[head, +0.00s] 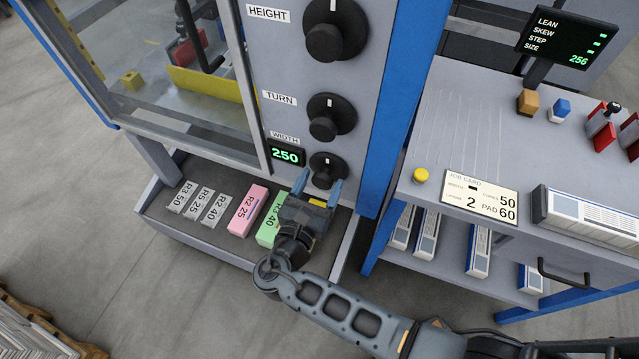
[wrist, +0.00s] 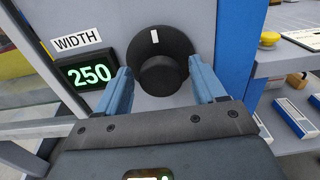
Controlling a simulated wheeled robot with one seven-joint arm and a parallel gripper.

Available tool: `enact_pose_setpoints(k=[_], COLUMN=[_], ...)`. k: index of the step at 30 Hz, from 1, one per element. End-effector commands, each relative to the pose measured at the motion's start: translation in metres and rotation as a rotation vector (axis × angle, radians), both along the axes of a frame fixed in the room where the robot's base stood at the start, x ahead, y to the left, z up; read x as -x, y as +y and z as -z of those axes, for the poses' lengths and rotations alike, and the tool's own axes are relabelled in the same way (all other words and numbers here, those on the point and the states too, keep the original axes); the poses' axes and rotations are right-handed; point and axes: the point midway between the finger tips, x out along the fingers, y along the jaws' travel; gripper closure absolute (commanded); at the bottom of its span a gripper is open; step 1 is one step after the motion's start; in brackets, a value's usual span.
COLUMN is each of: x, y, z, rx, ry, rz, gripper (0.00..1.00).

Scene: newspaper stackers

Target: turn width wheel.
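The width wheel is a black round knob (head: 327,167) with a white mark at its top, low on the grey machine panel. It also shows in the wrist view (wrist: 162,66), beside the WIDTH label (wrist: 77,40). The green width display (head: 286,155) to its left reads 250. My gripper (head: 318,190) is open in front of the wheel. In the wrist view its blue fingers (wrist: 162,88) stand apart to the left and right of the knob's lower part. I cannot tell whether they touch it.
The TURN wheel (head: 326,118) and HEIGHT wheel (head: 334,30) sit above. A shelf below holds a pink block (head: 248,209), a green block (head: 271,226) and several grey ones. A bench (head: 428,150) with a job card (head: 480,194) stands at right, beyond a blue post (head: 393,110).

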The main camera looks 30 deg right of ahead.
Motion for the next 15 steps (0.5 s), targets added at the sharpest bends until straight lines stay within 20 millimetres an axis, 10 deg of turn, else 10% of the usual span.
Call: enact_pose_setpoints(k=[15], x=[0.0002], y=[0.0003], z=[0.0001], rx=[0.000], ry=[0.000], rz=[-0.001], gripper=[0.80])
